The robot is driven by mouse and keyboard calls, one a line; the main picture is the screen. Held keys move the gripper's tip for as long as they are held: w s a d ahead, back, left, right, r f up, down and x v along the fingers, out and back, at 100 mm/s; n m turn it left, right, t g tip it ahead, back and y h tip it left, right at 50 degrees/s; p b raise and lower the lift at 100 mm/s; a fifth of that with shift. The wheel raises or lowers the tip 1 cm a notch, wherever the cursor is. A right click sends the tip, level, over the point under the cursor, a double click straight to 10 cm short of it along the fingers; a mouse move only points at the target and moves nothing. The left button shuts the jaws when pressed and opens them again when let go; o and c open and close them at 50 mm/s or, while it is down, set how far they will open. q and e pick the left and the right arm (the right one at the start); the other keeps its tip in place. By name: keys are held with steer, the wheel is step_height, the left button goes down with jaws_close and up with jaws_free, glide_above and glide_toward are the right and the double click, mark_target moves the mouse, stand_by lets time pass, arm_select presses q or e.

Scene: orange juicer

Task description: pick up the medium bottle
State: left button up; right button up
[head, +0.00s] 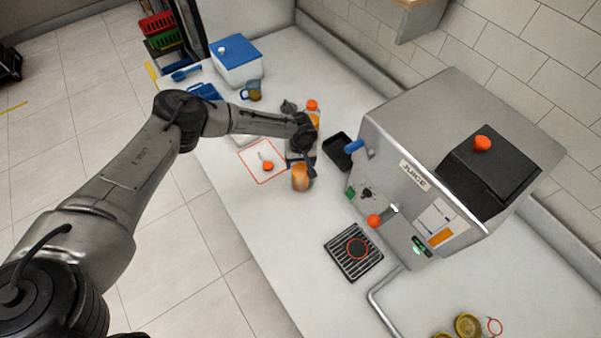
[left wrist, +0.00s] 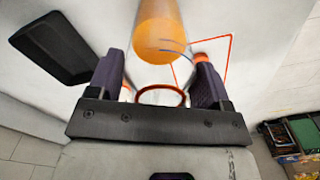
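My left gripper (head: 303,160) is over the counter, left of the juicer, at a bottle holding orange juice (head: 300,181). I take this to be the medium bottle, though the gripper hides part of it. In the left wrist view the bottle (left wrist: 158,30) lies between the two fingers (left wrist: 160,85), with clear glass and an orange ring towards the palm. The fingers are apart, one on each side; I cannot tell whether they press on the glass. Another bottle with an orange cap (head: 312,107) stands behind the gripper. My right gripper is not in view.
The juicer (head: 400,190) stands close on the right, with a black container (head: 338,150) beside it. An orange-outlined square (head: 252,172) holds a small orange item (head: 267,166). A drain grate (head: 353,251) lies in front.

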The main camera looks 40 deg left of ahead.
arm_select(q)
steer(key=c, duration=1)
steer(key=shift+r, duration=0.15)
